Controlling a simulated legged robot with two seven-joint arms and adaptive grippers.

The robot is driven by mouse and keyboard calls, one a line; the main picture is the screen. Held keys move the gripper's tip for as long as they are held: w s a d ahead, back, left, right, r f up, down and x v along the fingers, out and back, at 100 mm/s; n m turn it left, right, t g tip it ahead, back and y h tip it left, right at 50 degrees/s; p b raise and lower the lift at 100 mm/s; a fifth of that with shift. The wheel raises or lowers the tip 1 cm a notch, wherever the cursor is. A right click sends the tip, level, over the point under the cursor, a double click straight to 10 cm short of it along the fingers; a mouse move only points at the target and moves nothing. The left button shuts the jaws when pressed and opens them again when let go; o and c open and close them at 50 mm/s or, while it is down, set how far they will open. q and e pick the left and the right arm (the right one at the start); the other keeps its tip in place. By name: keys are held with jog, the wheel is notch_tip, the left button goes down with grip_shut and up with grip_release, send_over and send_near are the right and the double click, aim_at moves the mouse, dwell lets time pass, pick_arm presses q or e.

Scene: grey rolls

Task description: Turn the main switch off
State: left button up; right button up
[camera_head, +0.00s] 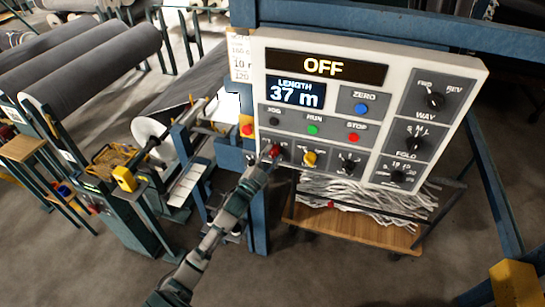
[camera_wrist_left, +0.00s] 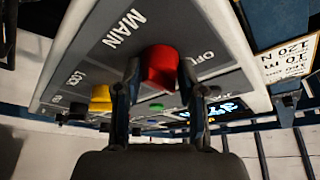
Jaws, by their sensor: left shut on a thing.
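The main switch is a red knob (camera_wrist_left: 160,68) beside the word MAIN on the control panel (camera_head: 425,65). In the head view the red knob (camera_head: 274,151) sits at the panel's lower left. My left gripper (camera_wrist_left: 157,95) is shut on the red knob, one finger on each side of it. In the head view my left gripper (camera_head: 265,162) reaches up to it from below. The word OFF shows beside the knob in the wrist view. The panel's top display (camera_head: 325,68) reads OFF. The knob's exact pointer angle is hidden. My right gripper is not in view.
A yellow knob (camera_head: 309,158) and a black knob (camera_head: 348,165) are close to the right of the red one. Blue, green and red buttons sit above. A wooden-shelved cart (camera_head: 350,232) stands below the panel. Grey rolls (camera_head: 95,65) lie at the left.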

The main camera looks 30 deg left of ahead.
pick_arm(q)
jog(key=n+y, duration=0.1)
jog(key=n, duration=0.2)
jog(key=f+n+y, duration=0.1)
jog(key=n+y, duration=0.1)
jog(key=n, duration=0.1)
jog(key=shift+d+f+t, duration=0.1)
jog(key=shift+f+t, duration=0.05)
jog(key=shift+t, duration=0.25)
jog(key=n+y, duration=0.1)
jog(key=n, duration=0.2)
jog(key=n+y+p, duration=0.1)
jog(key=n+y, duration=0.1)
jog(key=n, duration=0.1)
jog(key=shift+d, duration=0.15)
jog(key=shift+n+y, duration=0.3)
jog(key=shift+n, duration=0.2)
jog(key=o, duration=1.1)
jog(key=shift+w, duration=0.1)
jog(key=shift+o, duration=0.2)
jog(key=shift+w, duration=0.1)
